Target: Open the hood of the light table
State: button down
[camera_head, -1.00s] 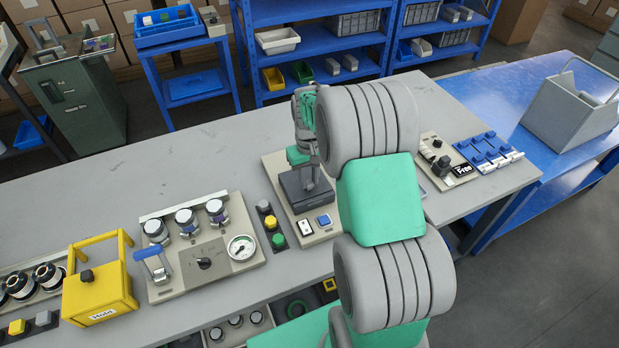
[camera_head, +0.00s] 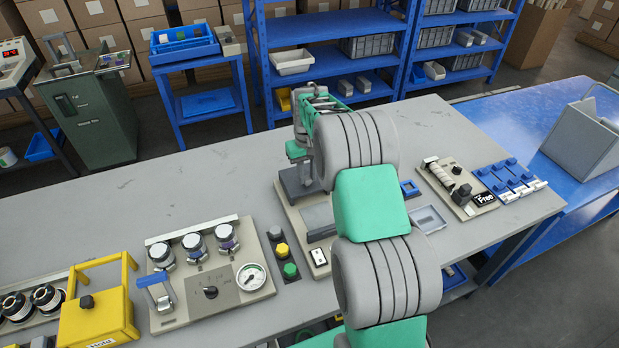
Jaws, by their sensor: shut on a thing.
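The light table (camera_head: 293,222) is a beige base on the grey bench, left of my arm. Its dark grey hood (camera_head: 292,187) stands at the back of the base, raised, with a flat grey panel (camera_head: 318,216) showing in front of it. My gripper (camera_head: 298,158) is at the top of the hood and is shut on it. The fingertips are small and partly hidden by my green and grey wrist. My arm also covers the right part of the light table. A white switch (camera_head: 319,257) shows at the front of the base.
Left of the light table are grey, yellow and green buttons (camera_head: 282,250), a gauge panel (camera_head: 220,292) and a yellow-framed box (camera_head: 98,318). To the right are a small tray (camera_head: 428,219), a roller device (camera_head: 458,190) and blue clamps (camera_head: 510,180). The bench behind is mostly clear.

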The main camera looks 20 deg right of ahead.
jog(key=c, duration=1.2)
grip_release()
notch_tip(320, 180, up, 8)
jog(key=shift+f+b, duration=0.1)
jog(key=shift+b, duration=0.6)
jog(key=shift+a, duration=0.1)
